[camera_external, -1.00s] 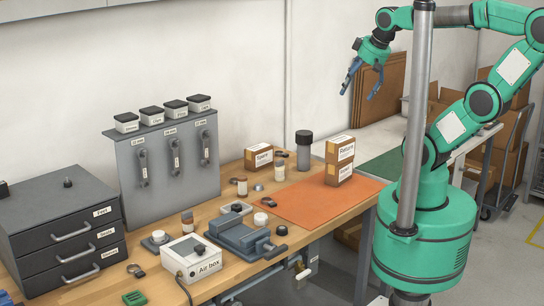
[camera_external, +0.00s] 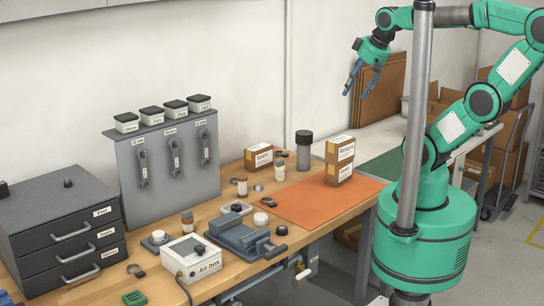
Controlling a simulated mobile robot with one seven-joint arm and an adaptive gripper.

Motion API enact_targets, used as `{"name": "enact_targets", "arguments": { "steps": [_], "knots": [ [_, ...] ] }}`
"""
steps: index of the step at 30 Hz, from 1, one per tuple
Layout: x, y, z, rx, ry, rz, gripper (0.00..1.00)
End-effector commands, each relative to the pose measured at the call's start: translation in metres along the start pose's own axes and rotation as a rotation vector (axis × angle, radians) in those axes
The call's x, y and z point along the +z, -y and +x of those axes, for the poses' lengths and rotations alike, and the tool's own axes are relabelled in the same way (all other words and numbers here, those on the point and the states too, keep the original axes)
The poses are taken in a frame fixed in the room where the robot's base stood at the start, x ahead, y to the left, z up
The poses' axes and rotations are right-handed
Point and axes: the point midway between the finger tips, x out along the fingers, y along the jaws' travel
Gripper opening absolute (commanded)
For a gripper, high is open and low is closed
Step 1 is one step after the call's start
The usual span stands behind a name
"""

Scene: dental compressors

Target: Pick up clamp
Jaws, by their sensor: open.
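My gripper (camera_external: 354,94) hangs high in the air over the back right of the workbench, in front of the wall. Its blue fingers point down, are apart and hold nothing. I cannot tell for certain which thing is the clamp. A small dark curved piece (camera_external: 136,270) lies on the wood in front of the drawer cabinet. Another small dark piece (camera_external: 268,202) lies on the orange mat (camera_external: 310,208). Both are too small to make out, and my gripper is far from both.
A blue-grey vise (camera_external: 237,237) and a white air box (camera_external: 191,258) stand at the front of the bench. A drawer cabinet (camera_external: 60,215) is at left, with a grey panel (camera_external: 160,190) behind. Cartons (camera_external: 339,160) and a dark-lidded jar (camera_external: 304,153) stand near the mat.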

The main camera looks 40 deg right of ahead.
Motion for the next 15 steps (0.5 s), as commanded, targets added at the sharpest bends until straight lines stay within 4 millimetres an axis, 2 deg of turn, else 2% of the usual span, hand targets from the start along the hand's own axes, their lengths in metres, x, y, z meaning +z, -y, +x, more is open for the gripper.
{"name": "enact_targets", "arguments": {
  "steps": [8, 15],
  "knots": [
    [-0.007, 0.004, 0.007, -0.007, 0.018, 0.005, 0.55],
    [-0.031, 0.022, 0.039, -0.024, 0.085, 0.031, 0.55]
  ]
}}
